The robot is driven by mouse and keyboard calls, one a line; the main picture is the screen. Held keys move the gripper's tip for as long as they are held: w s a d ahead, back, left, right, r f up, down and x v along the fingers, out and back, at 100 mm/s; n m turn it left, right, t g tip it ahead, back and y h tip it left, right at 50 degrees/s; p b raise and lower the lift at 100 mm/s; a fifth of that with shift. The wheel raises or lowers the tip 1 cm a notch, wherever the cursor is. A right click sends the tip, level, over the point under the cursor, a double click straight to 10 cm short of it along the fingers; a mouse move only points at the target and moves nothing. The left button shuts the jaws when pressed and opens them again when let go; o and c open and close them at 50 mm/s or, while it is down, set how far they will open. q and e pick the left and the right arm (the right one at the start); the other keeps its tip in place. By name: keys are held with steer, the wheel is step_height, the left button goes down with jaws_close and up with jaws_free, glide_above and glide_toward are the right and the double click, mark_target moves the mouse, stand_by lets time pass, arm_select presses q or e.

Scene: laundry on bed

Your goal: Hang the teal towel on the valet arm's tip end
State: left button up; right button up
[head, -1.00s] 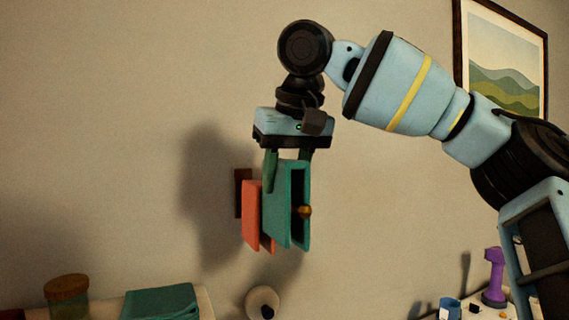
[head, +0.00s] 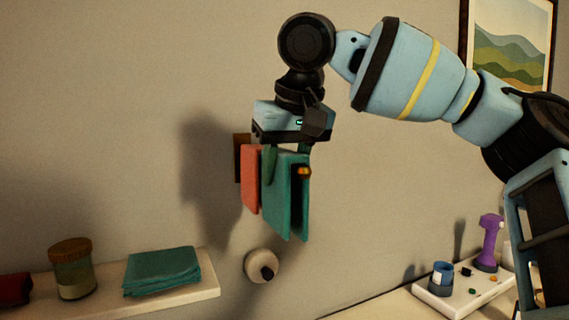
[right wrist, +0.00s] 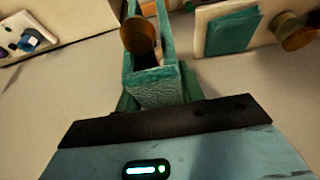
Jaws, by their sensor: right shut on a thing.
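My right gripper (head: 285,148) is shut on the top fold of the teal towel (head: 283,200), which hangs folded with two panels facing each other. The valet arm's brass tip (head: 304,172) shows at the towel's open side, between the panels just below the fold. The arm's dark wall mount (head: 238,158) shows behind at left; most of the arm is hidden. A coral cloth (head: 250,180) hangs beside the teal towel, on the mount side. In the right wrist view the towel (right wrist: 157,92) is between the fingers, with the brass tip (right wrist: 137,35) beyond. My left gripper is out of view.
A shelf (head: 212,290) at lower left holds a jar (head: 73,270), another folded teal cloth (head: 162,270) and a red thing. A round wall knob (head: 258,266) sits below the towel. At lower right a tray holds a blue cup (head: 442,278) and a purple dumbbell (head: 488,243).

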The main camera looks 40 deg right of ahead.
steer(key=o, duration=1.1)
steer(key=shift+c, duration=0.2)
steer(key=shift+r, duration=0.1)
steer(key=v, duration=0.7)
steer(key=shift+s+r, duration=0.15)
steer(key=shift+r, duration=0.2)
